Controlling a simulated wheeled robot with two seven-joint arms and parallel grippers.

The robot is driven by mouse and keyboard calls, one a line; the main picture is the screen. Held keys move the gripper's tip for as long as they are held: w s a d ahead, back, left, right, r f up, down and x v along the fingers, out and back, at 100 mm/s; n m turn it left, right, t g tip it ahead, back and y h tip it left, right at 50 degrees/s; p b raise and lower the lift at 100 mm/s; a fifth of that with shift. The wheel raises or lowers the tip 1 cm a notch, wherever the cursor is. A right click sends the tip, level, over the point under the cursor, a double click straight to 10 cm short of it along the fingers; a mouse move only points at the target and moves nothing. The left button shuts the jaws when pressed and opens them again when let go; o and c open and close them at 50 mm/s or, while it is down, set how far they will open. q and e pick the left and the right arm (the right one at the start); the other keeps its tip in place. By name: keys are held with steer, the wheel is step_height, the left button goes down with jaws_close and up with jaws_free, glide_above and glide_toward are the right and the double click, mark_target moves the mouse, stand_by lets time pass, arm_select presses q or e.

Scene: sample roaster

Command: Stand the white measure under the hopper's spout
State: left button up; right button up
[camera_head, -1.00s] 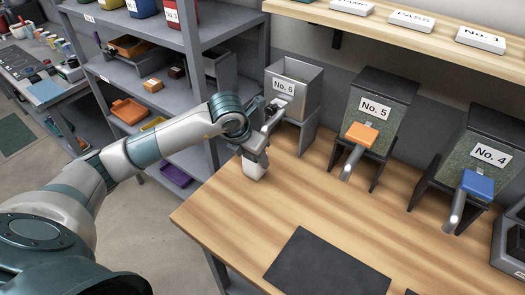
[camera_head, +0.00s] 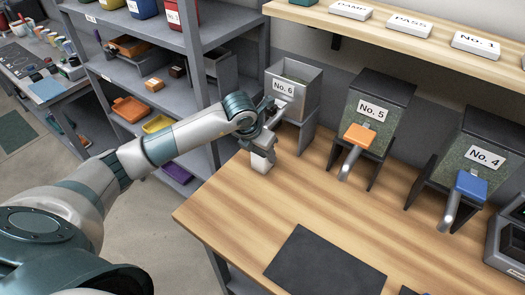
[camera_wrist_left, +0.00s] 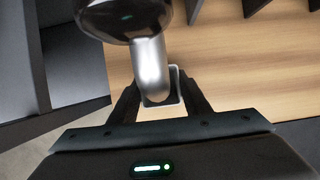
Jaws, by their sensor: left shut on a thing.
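The white measure (camera_head: 261,166) is upright at the far left end of the wooden counter, just below the spout of the grey No. 6 hopper (camera_head: 306,98). My left gripper (camera_head: 263,151) is shut on the measure. In the left wrist view, the measure's square rim (camera_wrist_left: 178,84) shows between the fingers of my left gripper (camera_wrist_left: 160,100). The silver spout (camera_wrist_left: 151,68) overlaps the measure's opening there and hides part of it. I cannot tell whether the measure's base touches the counter. My right gripper is not in view.
The No. 5 hopper (camera_head: 379,105) with an orange top on its spout and the No. 4 hopper (camera_head: 482,155) with a blue one stand to the right. A dark mat (camera_head: 325,265) lies at the counter's front. The counter between is clear. Grey shelving (camera_head: 190,60) stands at left.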

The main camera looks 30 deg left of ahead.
arm_select(q)
steer(key=shift+f, duration=0.15)
steer(key=o, duration=1)
steer(key=shift+o, duration=0.2)
steer(key=shift+r, duration=0.2)
steer(key=shift+r, duration=0.15)
steer(key=b+v, duration=0.3)
steer(key=v, duration=0.8)
steer(key=shift+s+r, duration=0.15)
steer(key=shift+r, duration=0.15)
